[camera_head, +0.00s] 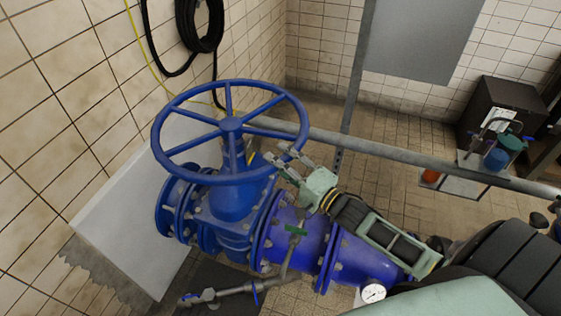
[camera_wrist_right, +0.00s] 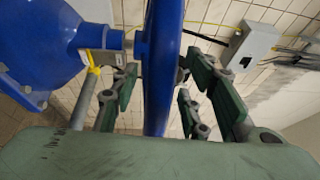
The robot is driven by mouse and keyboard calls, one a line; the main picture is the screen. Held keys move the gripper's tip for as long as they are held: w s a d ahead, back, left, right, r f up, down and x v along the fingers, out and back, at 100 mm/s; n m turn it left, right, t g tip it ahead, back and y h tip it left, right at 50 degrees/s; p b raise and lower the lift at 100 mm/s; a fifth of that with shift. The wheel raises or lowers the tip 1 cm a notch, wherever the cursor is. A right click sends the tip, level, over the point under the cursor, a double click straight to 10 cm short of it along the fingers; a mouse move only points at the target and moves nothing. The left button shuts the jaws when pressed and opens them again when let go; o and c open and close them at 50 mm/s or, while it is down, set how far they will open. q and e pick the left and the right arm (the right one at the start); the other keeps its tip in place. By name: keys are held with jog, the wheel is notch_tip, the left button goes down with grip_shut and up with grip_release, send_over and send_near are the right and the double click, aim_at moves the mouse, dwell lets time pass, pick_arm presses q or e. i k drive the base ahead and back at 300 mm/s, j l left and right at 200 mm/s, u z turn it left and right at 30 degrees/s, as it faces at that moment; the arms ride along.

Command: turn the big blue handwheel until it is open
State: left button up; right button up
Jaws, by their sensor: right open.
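The big blue handwheel (camera_head: 231,118) tops a blue valve body (camera_head: 232,205) in the head view, its spokes meeting at a central hub. My right gripper (camera_head: 283,161) is at the wheel's near right rim, its arm coming in from the lower right. In the right wrist view the blue rim (camera_wrist_right: 162,70) runs between the two green fingers of the open right gripper (camera_wrist_right: 158,100), with a visible gap on each side. Whether a finger touches the rim elsewhere is hidden. My left gripper is in neither view.
A grey railing pipe (camera_head: 400,153) crosses behind the wheel to the right. A pressure gauge (camera_head: 373,292) and a smaller pipe with a green-handled valve (camera_head: 296,230) sit low near my arm. A black hose (camera_head: 200,25) hangs on the tiled wall. A dark box (camera_head: 502,112) stands at right.

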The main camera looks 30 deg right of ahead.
aim_at(230, 129)
jog(key=i+l+u, duration=0.2)
jog(key=l+u, duration=0.25)
jog(key=l, duration=0.2)
jog(key=i+l+u, duration=0.3)
jog(key=u, duration=0.15)
jog(key=l, duration=0.1)
